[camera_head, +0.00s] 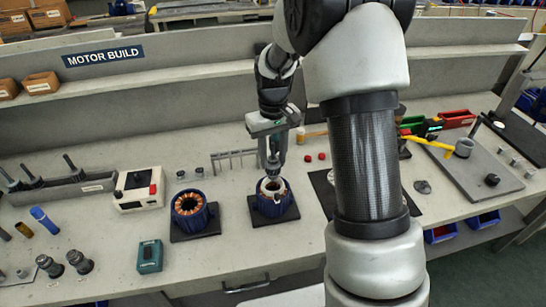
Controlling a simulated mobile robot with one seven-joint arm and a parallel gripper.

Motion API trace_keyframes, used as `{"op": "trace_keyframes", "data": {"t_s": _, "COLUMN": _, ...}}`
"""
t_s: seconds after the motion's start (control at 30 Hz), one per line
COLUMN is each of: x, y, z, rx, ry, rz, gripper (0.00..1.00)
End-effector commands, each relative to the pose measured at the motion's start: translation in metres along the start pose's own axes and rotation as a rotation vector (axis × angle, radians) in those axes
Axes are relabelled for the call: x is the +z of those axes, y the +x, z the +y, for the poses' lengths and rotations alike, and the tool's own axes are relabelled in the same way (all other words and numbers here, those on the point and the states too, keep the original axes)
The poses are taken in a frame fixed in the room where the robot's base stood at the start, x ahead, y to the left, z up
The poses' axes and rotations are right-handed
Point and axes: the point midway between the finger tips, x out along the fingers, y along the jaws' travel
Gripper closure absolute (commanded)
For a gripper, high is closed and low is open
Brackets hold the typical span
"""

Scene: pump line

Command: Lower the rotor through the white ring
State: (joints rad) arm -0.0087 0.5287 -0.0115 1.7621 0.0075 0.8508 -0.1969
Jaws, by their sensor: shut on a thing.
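My gripper (273,160) points straight down over the blue motor housing (272,208) right of the bench's middle. The white ring (264,190) sits in the top of that housing. The gripper is shut on the rotor (273,173); only a small grey part shows below the fingertips, at the ring's opening. The rest of it is hidden by the fingers and the ring, so I cannot tell how deep it sits or whether it touches the ring. The housing stands upright on a dark square plate.
A second blue housing with copper windings (188,204) stands just left. A white control box (138,189), a teal box (150,257) and dark metal parts (79,262) are farther left. My arm hides some bench on the right.

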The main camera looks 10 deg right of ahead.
Motion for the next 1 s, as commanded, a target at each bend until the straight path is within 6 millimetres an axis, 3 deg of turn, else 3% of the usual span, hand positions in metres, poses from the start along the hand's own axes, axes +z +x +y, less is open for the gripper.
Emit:
{"op": "trace_keyframes", "data": {"t_s": 0.5, "x": -0.001, "y": -0.032, "z": 0.0, "rx": 0.001, "ry": 0.0, "rz": 0.003, "gripper": 1.0}}
{"op": "trace_keyframes", "data": {"t_s": 1.0, "x": -0.001, "y": -0.027, "z": 0.0, "rx": 0.0, "ry": 0.0, "rz": 0.002, "gripper": 1.0}}
